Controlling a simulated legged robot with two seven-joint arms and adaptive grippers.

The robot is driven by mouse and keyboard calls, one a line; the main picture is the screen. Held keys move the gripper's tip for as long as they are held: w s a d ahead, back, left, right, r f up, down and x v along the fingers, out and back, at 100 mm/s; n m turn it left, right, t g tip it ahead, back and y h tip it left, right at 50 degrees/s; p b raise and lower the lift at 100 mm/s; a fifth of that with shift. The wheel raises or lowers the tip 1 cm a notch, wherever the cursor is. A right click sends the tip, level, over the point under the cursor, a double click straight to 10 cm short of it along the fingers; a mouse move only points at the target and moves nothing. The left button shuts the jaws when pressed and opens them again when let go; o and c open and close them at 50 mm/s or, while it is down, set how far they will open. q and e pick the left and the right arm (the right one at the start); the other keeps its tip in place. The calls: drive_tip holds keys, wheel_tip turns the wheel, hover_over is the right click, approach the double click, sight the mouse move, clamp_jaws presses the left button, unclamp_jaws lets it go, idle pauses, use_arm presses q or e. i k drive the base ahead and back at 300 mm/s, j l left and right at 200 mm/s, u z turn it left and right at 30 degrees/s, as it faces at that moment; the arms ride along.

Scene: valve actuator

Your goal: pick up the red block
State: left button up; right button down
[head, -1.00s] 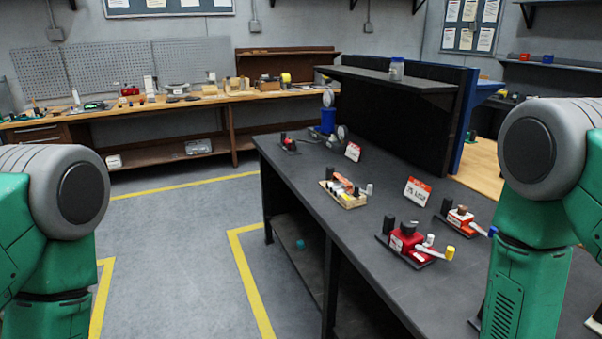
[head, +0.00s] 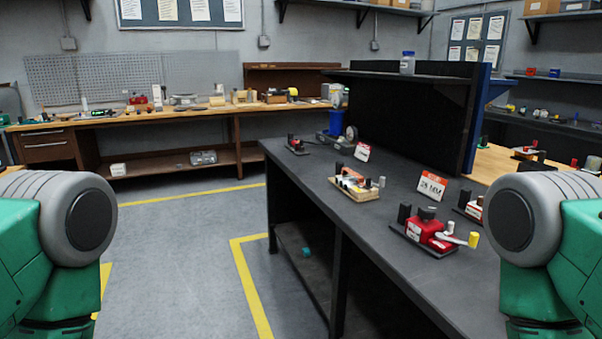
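Several items on the dark bench (head: 300,179) have red parts. The nearest is a red block-like body (head: 427,230) on a dark base plate, with black knobs and a yellow-tipped lever, near the bench's front edge. A smaller red and white unit (head: 472,207) sits right of it, partly behind my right arm. A small red piece (head: 297,146) sits on a dark base at the far left end of the bench. I cannot tell which one is the red block. My two green and grey arms show at the left and right edges; neither gripper is in view.
A wooden tray of parts (head: 355,186) and a sign reading 28 MM (head: 432,186) stand on the bench. A black raised shelf (head: 400,120) runs behind. A wooden workbench (head: 200,112) lines the back wall. Grey floor (head: 180,250) with yellow lines is clear at left.

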sight(423, 236)
drive_tip(key=z, duration=1.2)
drive_tip(key=i+j+z, duration=0.15)
drive_tip(key=z, duration=0.15)
drive_tip(key=i+j+z, duration=0.1)
drive_tip(key=j+z, duration=0.15)
drive_tip(key=j, duration=0.15)
drive_tip(key=j+z, duration=0.3)
drive_tip(key=i+l, duration=0.05)
